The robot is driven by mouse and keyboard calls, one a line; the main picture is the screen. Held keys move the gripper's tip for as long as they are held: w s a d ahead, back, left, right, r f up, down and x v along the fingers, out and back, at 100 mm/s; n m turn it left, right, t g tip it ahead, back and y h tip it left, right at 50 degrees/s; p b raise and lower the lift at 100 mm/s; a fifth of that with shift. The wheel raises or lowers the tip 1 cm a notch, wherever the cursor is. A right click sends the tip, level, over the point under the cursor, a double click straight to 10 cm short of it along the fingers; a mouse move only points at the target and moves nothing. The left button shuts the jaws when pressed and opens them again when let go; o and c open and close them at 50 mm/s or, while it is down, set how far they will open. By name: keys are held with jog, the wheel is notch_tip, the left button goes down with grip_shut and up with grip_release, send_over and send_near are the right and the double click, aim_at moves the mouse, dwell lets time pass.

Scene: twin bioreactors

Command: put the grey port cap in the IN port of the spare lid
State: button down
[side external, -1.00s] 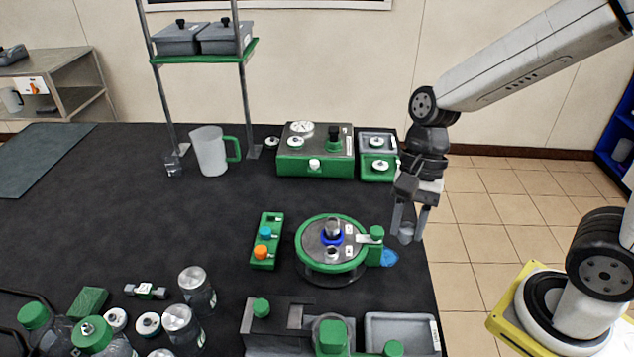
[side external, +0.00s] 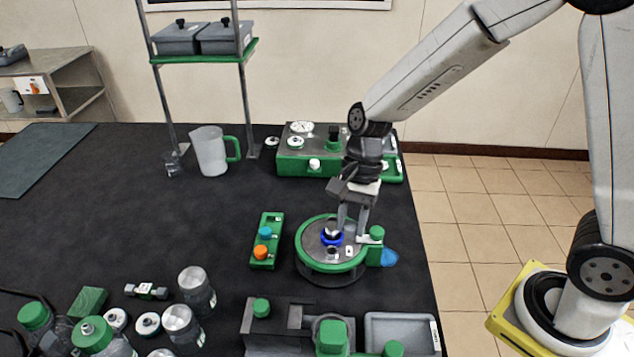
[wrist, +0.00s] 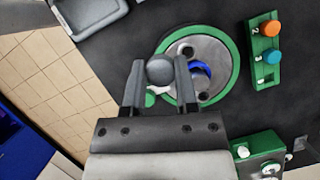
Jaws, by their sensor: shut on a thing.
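My gripper (side external: 351,229) is over the right part of the spare lid (side external: 311,238), a grey disc with a green rim. In the wrist view my gripper (wrist: 160,76) is shut on the grey port cap (wrist: 160,69), a round grey knob between the fingertips. The cap overlaps the lid (wrist: 221,55) near its left edge in that view. The lid has a blue ring (wrist: 203,68) and dark round openings beside it. I cannot read the port labels, and the gap between cap and lid is unclear.
A green block (side external: 264,255) with blue and orange caps stands left of the lid. A green post (side external: 376,233) rises at the lid's right edge. A grey tray (side external: 400,332) and a dark fixture lie in front.

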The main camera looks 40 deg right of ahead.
aim_at(330, 255)
jog(key=shift+w+a+f, duration=0.2)
jog(key=shift+w+f, duration=0.6)
jog(key=shift+f, duration=0.2)
jog(key=shift+w+a+f, duration=0.2)
jog(key=shift+w+f, duration=0.6)
jog(key=shift+f, duration=0.15)
jog(key=shift+w+f, duration=0.3)
jog(key=shift+f, duration=1.55)
jog(key=shift+f, duration=0.15)
jog(key=shift+c, duration=1.9)
grip_release()
jog(key=shift+r, duration=0.2)
jog(key=v, duration=1.2)
